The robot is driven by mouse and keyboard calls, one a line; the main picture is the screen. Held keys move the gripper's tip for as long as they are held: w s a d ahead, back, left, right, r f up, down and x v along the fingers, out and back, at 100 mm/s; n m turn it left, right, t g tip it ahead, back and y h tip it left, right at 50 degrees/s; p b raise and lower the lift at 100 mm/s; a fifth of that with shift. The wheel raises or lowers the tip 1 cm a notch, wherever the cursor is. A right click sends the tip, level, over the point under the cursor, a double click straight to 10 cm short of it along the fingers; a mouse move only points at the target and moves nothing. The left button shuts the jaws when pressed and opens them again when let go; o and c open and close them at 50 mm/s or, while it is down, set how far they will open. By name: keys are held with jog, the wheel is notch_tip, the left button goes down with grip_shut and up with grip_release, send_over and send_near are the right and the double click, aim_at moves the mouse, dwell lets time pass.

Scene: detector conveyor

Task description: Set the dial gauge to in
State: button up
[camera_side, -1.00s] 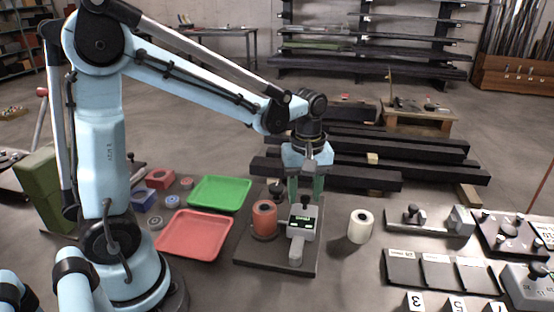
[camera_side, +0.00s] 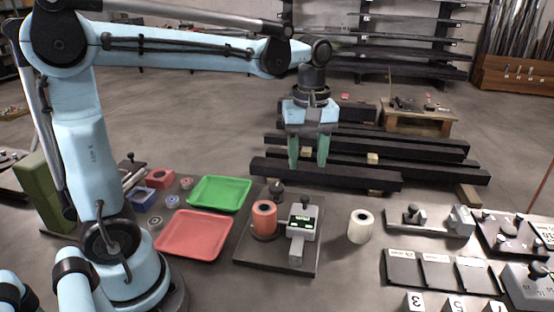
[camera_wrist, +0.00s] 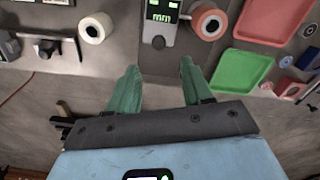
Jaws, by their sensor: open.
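The dial gauge (camera_side: 303,221) is a grey block with a dark display and green digits, standing on a dark base plate (camera_side: 250,250). In the wrist view the gauge (camera_wrist: 158,33) is at the top centre, and its green lettering looks like "mm". My gripper (camera_side: 308,163) has green fingers and is open and empty, raised above and behind the gauge, touching nothing.
A cream roll (camera_side: 360,226) stands right of the plate. A red tray (camera_side: 193,249) and a green tray (camera_side: 220,180) lie to the left. Dark beams (camera_side: 350,178) lie behind the gripper. Labelled dark plates (camera_side: 435,277) are at the right front.

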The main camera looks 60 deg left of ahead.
jog(key=shift+r, duration=1.55)
jog(key=s+d+f+m+t, duration=0.1)
jog(key=s+f+m+t, duration=0.6)
jog(key=m, duration=0.5)
jog(key=shift+s+f+m, duration=0.15)
jog(key=shift+s+m, duration=0.1)
jog(key=shift+m, duration=0.15)
